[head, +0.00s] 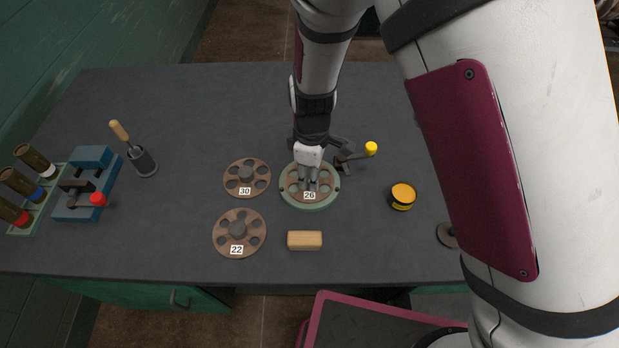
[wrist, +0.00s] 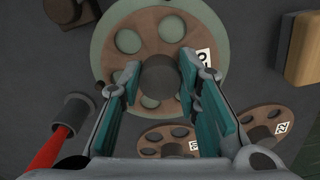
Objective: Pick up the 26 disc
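The 26 disc (head: 296,192) is a brown wheel with round holes and a central knob. It sits on a round green plate (head: 286,199) in the middle of the bench. My gripper (head: 309,186) points down over it. In the wrist view the gripper's teal pads (wrist: 160,75) stand on either side of the disc's dark knob (wrist: 161,78). They look very close to the knob, but I cannot tell whether they press on it. The 26 label is partly hidden by a finger in the wrist view. The disc looks flat on the plate.
The 30 disc (head: 240,189) lies just left, and the 22 disc (head: 220,240) lies front-left. A wooden block (head: 305,241) is in front. A yellow-knobbed handle (head: 371,149) and a yellow-black tin (head: 402,196) are to the right. A blue vise-like tool (head: 92,158) stands far left.

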